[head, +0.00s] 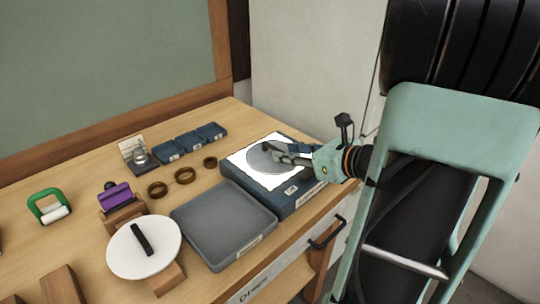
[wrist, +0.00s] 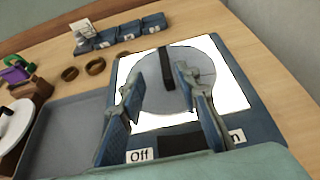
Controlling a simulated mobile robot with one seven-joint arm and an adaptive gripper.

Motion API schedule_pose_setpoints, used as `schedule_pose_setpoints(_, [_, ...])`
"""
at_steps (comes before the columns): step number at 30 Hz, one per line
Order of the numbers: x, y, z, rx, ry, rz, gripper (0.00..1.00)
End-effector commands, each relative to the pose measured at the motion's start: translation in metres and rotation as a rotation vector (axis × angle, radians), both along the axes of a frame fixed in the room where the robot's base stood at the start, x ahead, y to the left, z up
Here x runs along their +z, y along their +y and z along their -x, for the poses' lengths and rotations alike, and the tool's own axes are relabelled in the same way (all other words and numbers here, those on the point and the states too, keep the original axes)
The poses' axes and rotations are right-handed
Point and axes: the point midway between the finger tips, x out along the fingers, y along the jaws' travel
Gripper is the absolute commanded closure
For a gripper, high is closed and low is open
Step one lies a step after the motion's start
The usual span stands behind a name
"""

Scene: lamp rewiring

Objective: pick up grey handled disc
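The grey handled disc (head: 262,163) lies on a bright white lit panel on a dark blue box. In the wrist view the disc (wrist: 163,101) is a flat grey round with a dark bar handle (wrist: 167,68) across its upper middle. My gripper (head: 277,151) reaches over the disc from the right in the head view. In the wrist view my gripper (wrist: 160,67) is open, with one finger on each side of the handle and gaps between. Whether the fingertips touch the disc face I cannot tell.
The lit box (head: 290,203) has "Off" and partly hidden labels at its front. An empty grey tray (head: 222,220) adjoins it on the left. A white handled disc (head: 120,252) sits on a wooden stand. Several brown rings (head: 184,175) and small blue boxes (head: 189,142) lie behind.

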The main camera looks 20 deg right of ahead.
Motion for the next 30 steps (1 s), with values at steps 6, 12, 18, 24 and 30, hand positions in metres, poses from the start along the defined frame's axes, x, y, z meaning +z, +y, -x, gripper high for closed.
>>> schedule_pose_setpoints(6, [-0.008, 0.006, -0.018, 0.001, 0.001, 0.001, 0.70])
schedule_pose_setpoints(12, [-0.018, 0.009, -0.043, 0.004, 0.001, 0.002, 0.70])
schedule_pose_setpoints(18, [-0.026, 0.015, -0.063, 0.003, 0.001, 0.001, 0.70])
schedule_pose_setpoints(24, [-0.026, 0.015, -0.065, 0.001, -0.001, 0.002, 0.70])
schedule_pose_setpoints(30, [-0.026, 0.015, -0.065, 0.001, -0.001, 0.003, 0.85])
